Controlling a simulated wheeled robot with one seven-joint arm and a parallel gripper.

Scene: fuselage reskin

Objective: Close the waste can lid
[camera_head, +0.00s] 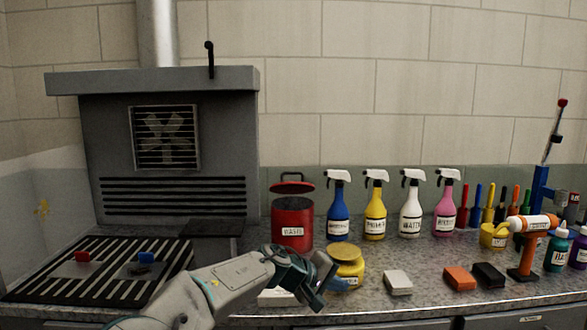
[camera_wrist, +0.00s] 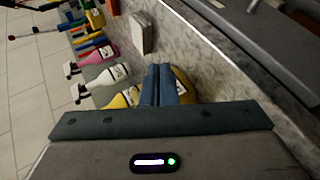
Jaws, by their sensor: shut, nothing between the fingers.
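The waste can (camera_head: 292,225) is a red cylinder with a white label, standing at the back of the counter left of the spray bottles. Its dark red lid (camera_head: 292,187) with a black handle is raised, showing a dark gap at the can's mouth. My gripper (camera_head: 338,286) is in front of and to the right of the can, low over the counter and apart from it. Its blue fingers (camera_wrist: 166,82) are together and empty in the wrist view. The waste can does not show in the wrist view.
A yellow jar (camera_head: 349,260) stands right beside my gripper. Blue, yellow, white and pink spray bottles (camera_head: 411,208) stand right of the can. A white block (camera_head: 398,282) lies to the right. A grey vented hood with a slotted bench (camera_head: 100,268) is on the left.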

